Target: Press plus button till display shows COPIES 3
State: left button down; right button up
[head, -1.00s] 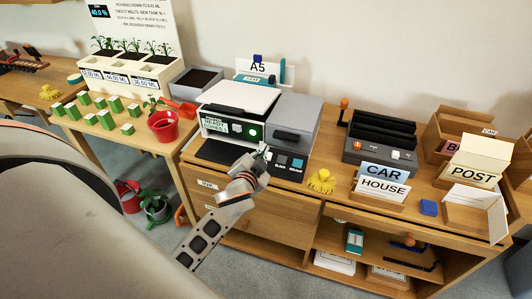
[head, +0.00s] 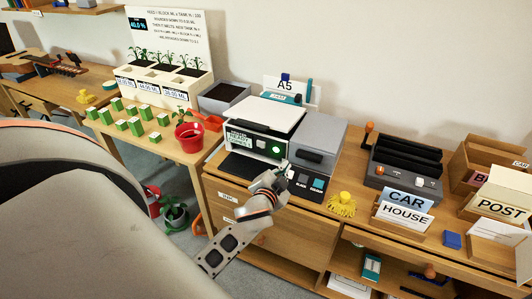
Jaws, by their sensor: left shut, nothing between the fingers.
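A copier (head: 267,116) with a white lid stands on the wooden cabinet. Its dark front panel carries a small display (head: 239,138) with light text too small to read with certainty. Right of the display are small pale buttons (head: 261,145) and a round green button (head: 276,149), which looks lit. The plus sign cannot be made out. My left gripper (head: 285,169) is shut and empty, its tips just in front of and below the panel's right end. I cannot tell whether they touch anything. My right gripper is not in view.
A grey box-like unit (head: 316,145) stands right of the copier, with a small dark panel labelled black and colour (head: 304,184) in front. A red pot (head: 189,136) stands left.

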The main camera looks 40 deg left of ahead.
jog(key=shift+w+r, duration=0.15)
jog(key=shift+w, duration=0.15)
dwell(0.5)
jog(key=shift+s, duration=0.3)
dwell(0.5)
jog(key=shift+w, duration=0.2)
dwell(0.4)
